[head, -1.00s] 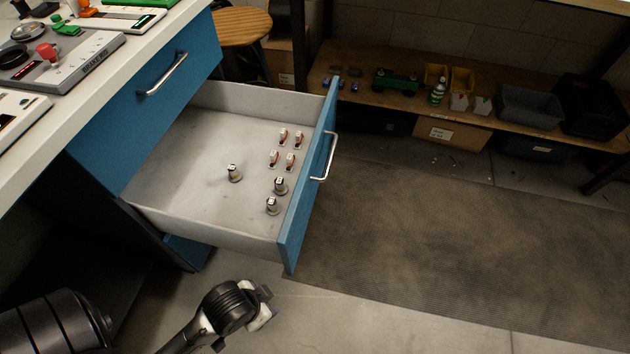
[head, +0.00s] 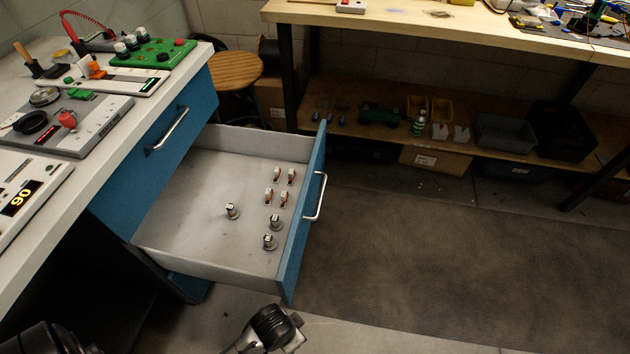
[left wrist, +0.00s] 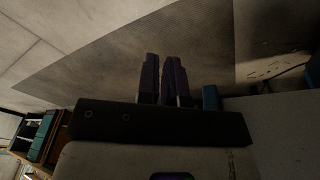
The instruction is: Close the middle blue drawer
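The middle blue drawer (head: 303,215) stands pulled out from the bench, below a shut blue drawer. Its front carries a silver bar handle (head: 318,197). Several small parts with pale tops stand in its grey tray (head: 185,240). My left arm comes in at the bottom edge of the head view, and its gripper (head: 296,325) is just below the drawer's near front corner, apart from the handle. In the left wrist view its two dark fingers (left wrist: 162,78) lie close together with nothing visible between them. My right gripper is not in view.
The shut upper drawer (head: 160,145) has a similar handle. The white bench top (head: 60,205) holds several devices. A wooden stool (head: 230,70) stands behind the drawer. The floor mat (head: 450,260) to the right is clear. A shelf (head: 350,125) with bins lies farther back.

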